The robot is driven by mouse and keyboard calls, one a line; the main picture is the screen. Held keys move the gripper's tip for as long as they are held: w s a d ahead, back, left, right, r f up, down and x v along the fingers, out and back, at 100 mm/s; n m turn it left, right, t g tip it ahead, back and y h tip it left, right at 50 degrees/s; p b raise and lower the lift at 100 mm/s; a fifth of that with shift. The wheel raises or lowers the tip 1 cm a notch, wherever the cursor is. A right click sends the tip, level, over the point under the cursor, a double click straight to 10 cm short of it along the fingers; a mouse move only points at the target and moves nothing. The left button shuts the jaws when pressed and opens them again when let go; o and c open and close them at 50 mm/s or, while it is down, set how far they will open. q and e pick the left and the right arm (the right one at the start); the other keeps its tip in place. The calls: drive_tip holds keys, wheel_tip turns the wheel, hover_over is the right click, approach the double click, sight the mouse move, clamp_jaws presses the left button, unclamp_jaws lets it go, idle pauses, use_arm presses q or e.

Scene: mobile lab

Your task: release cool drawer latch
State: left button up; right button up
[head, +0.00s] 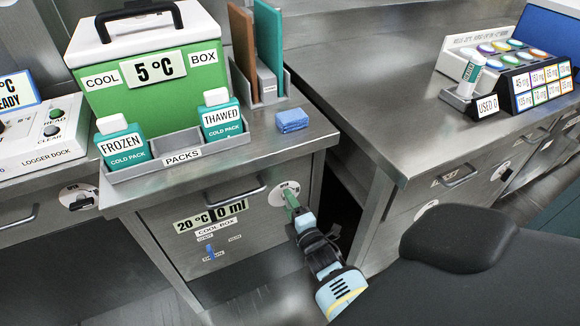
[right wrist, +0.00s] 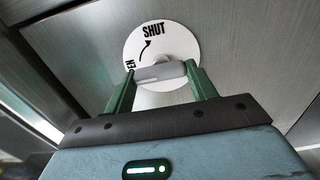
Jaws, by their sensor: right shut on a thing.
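In the right wrist view the dial (right wrist: 187,43) shows "SHUT", an arrow and part of another word. A grey latch lever (right wrist: 160,71) lies nearly level across its lower part. My right gripper (head: 292,203) has its green fingers (right wrist: 160,76) on both ends of the lever, shut on it. My left gripper is not in view.
A dark gap (head: 345,190) separates this bench from the right one. A dark rounded shape fills the lower right.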

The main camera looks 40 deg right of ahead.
idle(0.3)
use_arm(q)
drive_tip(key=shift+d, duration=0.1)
use_arm(e)
drive_tip(key=o, duration=1)
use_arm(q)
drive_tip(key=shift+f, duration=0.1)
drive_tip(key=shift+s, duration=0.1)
use_arm(e)
drive_tip(key=shift+s, duration=0.1)
